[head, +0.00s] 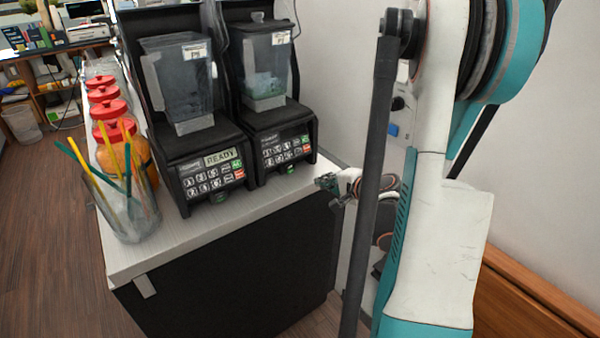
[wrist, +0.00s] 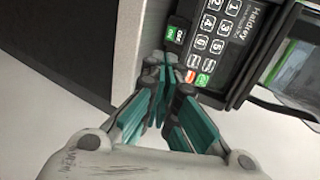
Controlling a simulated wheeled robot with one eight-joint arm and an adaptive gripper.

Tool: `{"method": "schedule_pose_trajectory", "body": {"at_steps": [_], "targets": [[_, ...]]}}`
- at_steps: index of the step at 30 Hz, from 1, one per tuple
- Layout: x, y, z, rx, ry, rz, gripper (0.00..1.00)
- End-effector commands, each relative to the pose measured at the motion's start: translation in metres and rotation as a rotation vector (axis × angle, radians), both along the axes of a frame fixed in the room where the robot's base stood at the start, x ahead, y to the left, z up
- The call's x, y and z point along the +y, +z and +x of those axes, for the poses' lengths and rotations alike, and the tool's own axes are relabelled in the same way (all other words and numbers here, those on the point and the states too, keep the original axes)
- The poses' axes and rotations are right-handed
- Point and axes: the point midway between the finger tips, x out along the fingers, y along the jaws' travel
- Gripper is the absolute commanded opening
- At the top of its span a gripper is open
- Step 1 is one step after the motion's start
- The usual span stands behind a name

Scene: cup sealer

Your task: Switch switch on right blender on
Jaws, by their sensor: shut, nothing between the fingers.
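The right blender (head: 275,125) stands on the counter with a dark display and a keypad on its front. Its switch (head: 290,169) is a small green and black piece low on the front. In the wrist view, the switch (wrist: 175,34) shows beside the keypad (wrist: 218,40), just beyond my fingertips. My gripper (head: 326,182) is at the right front corner of the counter, to the right of the switch. In the wrist view, my gripper (wrist: 170,62) is shut and empty, with its tips close to the keypad's edge. I cannot tell whether they touch the blender.
The left blender (head: 190,130) stands close beside the right one, its display reading READY. A glass with straws (head: 125,205) and red-lidded jars (head: 108,108) line the counter's left side. A wall (head: 330,60) rises behind. The counter front (head: 180,235) has clear room.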

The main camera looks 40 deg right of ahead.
Motion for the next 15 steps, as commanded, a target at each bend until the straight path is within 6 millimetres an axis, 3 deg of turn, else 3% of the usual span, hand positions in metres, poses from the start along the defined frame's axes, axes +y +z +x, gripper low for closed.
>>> {"method": "schedule_pose_trajectory", "body": {"at_steps": [7, 15], "targets": [[-0.001, -0.006, 0.012, 0.001, 0.002, -0.001, 0.0], [-0.005, -0.028, 0.057, 0.001, 0.004, 0.0, 0.0]]}}
